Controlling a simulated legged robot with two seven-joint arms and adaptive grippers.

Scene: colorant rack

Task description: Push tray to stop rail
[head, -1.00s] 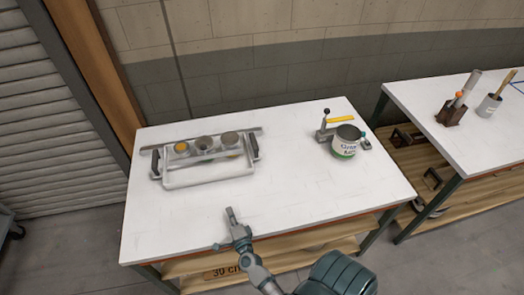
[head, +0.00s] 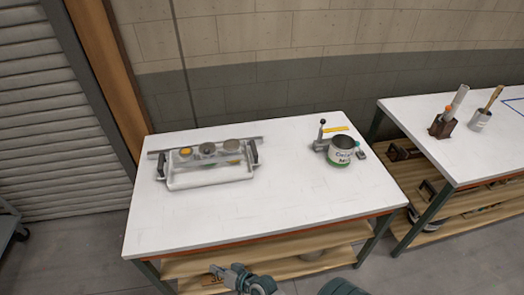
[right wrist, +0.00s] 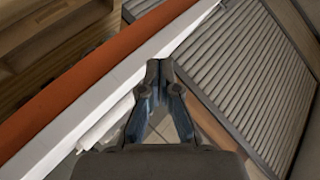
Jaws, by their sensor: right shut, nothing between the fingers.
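A white tray (head: 210,181) with dark side handles sits at the back left of the white table (head: 270,212). It holds several small round containers, one with a yellow top. A long grey stop rail (head: 255,139) lies just behind the tray; whether they touch I cannot tell. My right gripper (head: 225,271) is in front of the table's near edge, well away from the tray. In the right wrist view the gripper (right wrist: 159,66) is shut and empty, with the table's white edge beside it. My left gripper is not in view.
A second table (head: 480,153) on the right holds a brown tool holder (head: 442,127) and a cup (head: 479,121). The table's front half is clear.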

